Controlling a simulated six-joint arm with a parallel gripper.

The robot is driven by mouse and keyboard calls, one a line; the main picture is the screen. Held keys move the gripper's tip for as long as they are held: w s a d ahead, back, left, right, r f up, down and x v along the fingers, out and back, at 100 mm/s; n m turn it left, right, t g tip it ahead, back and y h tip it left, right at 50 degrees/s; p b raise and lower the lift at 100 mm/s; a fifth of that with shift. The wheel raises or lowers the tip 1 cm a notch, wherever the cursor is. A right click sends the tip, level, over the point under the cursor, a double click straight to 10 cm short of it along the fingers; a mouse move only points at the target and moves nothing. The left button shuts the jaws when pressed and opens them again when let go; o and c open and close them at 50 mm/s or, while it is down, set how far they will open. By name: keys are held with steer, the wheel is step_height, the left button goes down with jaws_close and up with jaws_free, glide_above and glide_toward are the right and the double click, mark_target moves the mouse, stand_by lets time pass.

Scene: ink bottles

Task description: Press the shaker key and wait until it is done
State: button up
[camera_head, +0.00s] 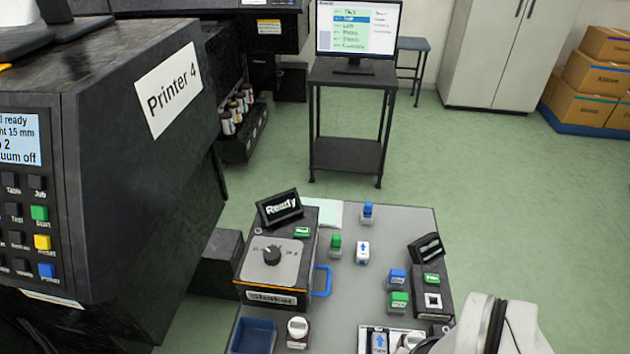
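A dark box device (252,268) with a grey top, a round black knob (271,255) and a blue side handle (322,281) stands on the grey bench. Its front label (271,298) is too small to read surely; it may be the shaker. A tilted display (280,207) behind the knob reads "Ready". A green key (302,231) with small white lettering sits on the box, just in front of the display. Nothing touches the key. A white and dark part of my arm shows at the lower right; my gripper's fingertips are not visible.
A second dark device (445,308) with a green key (432,279) and tilted display (427,248) stands at right. Several small bottles, including a green one (335,246), stand between. A blue tray (252,337) and white-capped jar (297,332) are in front. Printer 4 (130,130) looms left.

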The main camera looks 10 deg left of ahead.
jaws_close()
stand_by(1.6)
